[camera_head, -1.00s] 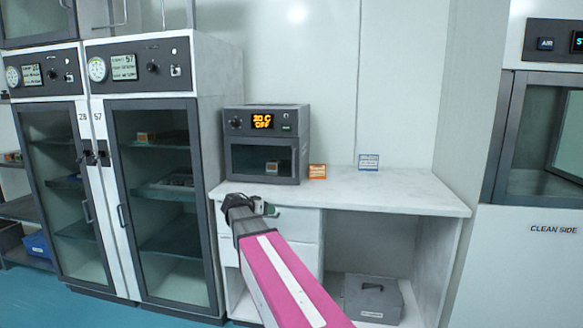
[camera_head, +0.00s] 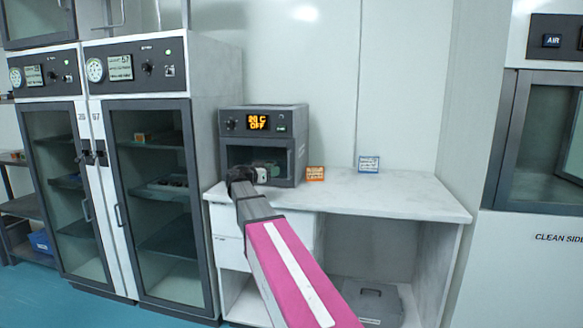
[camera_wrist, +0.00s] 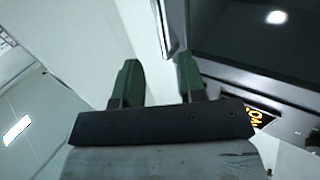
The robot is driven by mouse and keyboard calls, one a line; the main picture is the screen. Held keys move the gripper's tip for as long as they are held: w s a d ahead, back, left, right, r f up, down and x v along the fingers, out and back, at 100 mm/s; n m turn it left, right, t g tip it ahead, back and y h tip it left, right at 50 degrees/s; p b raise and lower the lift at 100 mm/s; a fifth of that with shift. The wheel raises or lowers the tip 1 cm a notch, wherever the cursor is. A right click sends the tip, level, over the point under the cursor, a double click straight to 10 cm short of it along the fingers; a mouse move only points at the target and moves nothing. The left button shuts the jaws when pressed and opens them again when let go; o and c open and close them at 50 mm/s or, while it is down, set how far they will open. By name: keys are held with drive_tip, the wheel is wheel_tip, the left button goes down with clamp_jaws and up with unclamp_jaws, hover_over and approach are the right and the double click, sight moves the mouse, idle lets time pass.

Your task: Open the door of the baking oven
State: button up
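The baking oven (camera_head: 294,127) stands on the left end of the white bench, with an orange display reading OFF. Its dark-windowed door (camera_head: 240,154) looks shut. My gripper (camera_head: 262,172) is in front of the lower part of the door and hides some of it. In the wrist view the two green fingers (camera_wrist: 158,82) are apart with nothing between them. A thin metallic bar (camera_wrist: 163,28), which looks like the door handle, lies beyond the fingertips, roughly in line with the gap. The dark door window also shows there (camera_wrist: 270,35).
Tall glass-door cabinets (camera_head: 150,200) stand close on the left. An orange card (camera_head: 315,173) and a blue card (camera_head: 369,164) stand on the bench (camera_head: 420,195) right of the oven. The bench's right part is clear. A grey box (camera_head: 372,300) sits below.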

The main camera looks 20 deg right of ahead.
sight(288, 176)
drive_tip(key=x, duration=1)
drive_tip(key=shift+a, duration=0.1)
clamp_jaws()
